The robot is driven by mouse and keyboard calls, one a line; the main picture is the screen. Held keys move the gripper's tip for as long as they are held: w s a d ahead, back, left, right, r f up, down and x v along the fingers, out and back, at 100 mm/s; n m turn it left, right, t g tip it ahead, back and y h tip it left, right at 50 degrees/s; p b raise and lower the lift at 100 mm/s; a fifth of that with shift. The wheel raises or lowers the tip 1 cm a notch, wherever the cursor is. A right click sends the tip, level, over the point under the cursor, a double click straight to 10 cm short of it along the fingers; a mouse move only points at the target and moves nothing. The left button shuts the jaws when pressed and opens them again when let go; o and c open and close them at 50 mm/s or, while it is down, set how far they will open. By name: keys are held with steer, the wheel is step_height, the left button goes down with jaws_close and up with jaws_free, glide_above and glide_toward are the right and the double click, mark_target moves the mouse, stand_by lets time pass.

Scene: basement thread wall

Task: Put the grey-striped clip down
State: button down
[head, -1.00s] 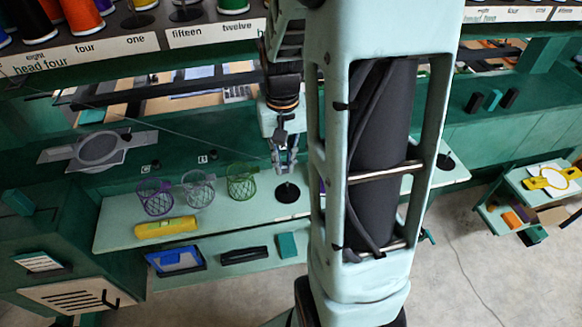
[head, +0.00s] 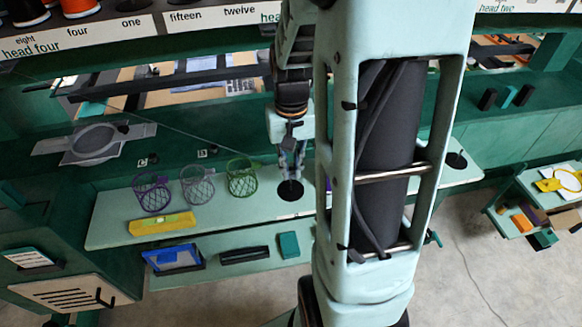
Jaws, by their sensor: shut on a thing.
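My gripper (head: 291,173) hangs at the end of my arm, pointing down over the pale green shelf (head: 225,213). Its fingers are close together, just above or at a black round disc (head: 291,191) on the shelf. The grey-striped clip is too small and dark to make out between the fingers. I cannot tell whether it touches the disc. My arm's large pale link hides the shelf just right of the gripper.
Purple (head: 152,193), grey (head: 197,186) and green (head: 241,178) mesh baskets stand left of the gripper. A yellow tray (head: 162,224) lies at the shelf's front left. A lower shelf holds a blue-framed tray (head: 174,259), a black tray (head: 244,255) and a teal block (head: 288,245).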

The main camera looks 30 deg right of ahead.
mark_target(291, 172)
steer(key=c, duration=2)
jaws_free()
steer(key=shift+f, duration=0.15)
step_height(291, 172, up, 12)
steer(key=shift+r, duration=0.2)
